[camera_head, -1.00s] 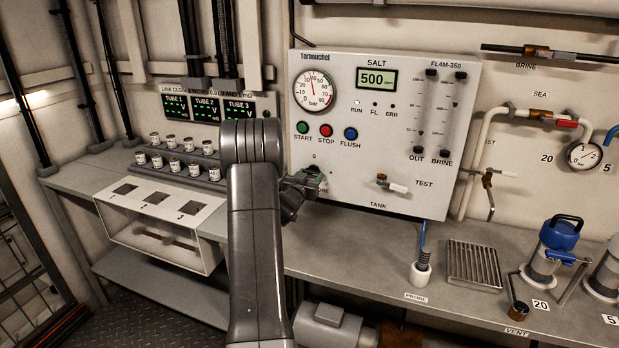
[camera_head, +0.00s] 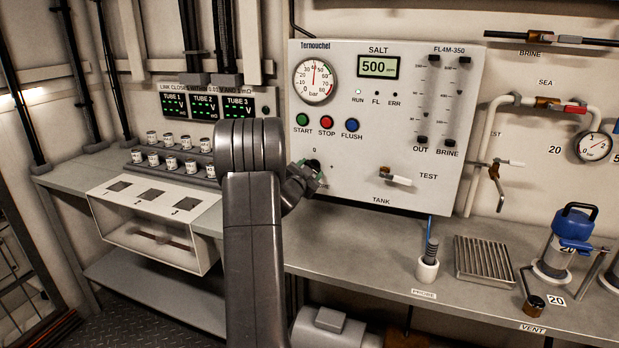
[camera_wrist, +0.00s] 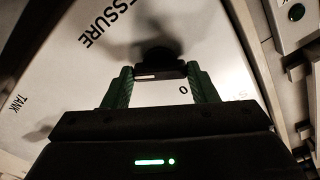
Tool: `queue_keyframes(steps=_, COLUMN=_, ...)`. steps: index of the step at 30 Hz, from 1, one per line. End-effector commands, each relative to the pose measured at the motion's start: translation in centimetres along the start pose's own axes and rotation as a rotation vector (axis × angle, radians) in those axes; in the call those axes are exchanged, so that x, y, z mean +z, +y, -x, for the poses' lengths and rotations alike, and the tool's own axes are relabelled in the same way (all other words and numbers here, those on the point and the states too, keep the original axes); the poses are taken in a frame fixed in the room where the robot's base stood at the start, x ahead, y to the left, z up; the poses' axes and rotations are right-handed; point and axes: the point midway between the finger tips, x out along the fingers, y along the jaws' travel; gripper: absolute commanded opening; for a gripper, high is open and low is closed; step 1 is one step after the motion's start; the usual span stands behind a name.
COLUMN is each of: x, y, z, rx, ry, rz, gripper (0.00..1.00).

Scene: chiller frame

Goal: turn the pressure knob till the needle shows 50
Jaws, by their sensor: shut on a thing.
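The pressure knob (camera_wrist: 160,69) is black with a pale mark on its bar. In the wrist view it sits between the two green fingertips of my gripper (camera_wrist: 161,79), which is shut on it. In the head view my gripper (camera_head: 311,174) is at the lower left of the white panel, and my arm and gripper largely hide the knob. The round pressure gauge (camera_head: 315,80) is at the panel's upper left, marked in bar up to 80. Its needle points nearly straight up, around 40; the exact reading is too small to tell.
Green START (camera_head: 302,119), red STOP (camera_head: 326,122) and blue FLUSH (camera_head: 351,125) buttons sit just above my gripper. A white-handled TANK/TEST valve (camera_head: 397,180) is to its right. The bench (camera_head: 360,255) below is clear as far as the probe holder (camera_head: 427,269).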

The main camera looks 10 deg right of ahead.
Motion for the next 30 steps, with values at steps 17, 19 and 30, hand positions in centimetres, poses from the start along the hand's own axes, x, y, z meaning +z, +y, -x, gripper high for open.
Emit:
queue_keyframes(steps=17, x=0.00, y=0.03, z=0.01, rx=0.001, ry=0.000, rz=-0.057, gripper=0.30)
queue_keyframes(steps=19, x=0.00, y=0.03, z=0.01, rx=0.001, ry=0.000, rz=-0.057, gripper=0.30)
queue_keyframes(steps=30, x=0.00, y=0.01, z=0.02, rx=0.001, ry=0.000, rz=-0.057, gripper=0.75)
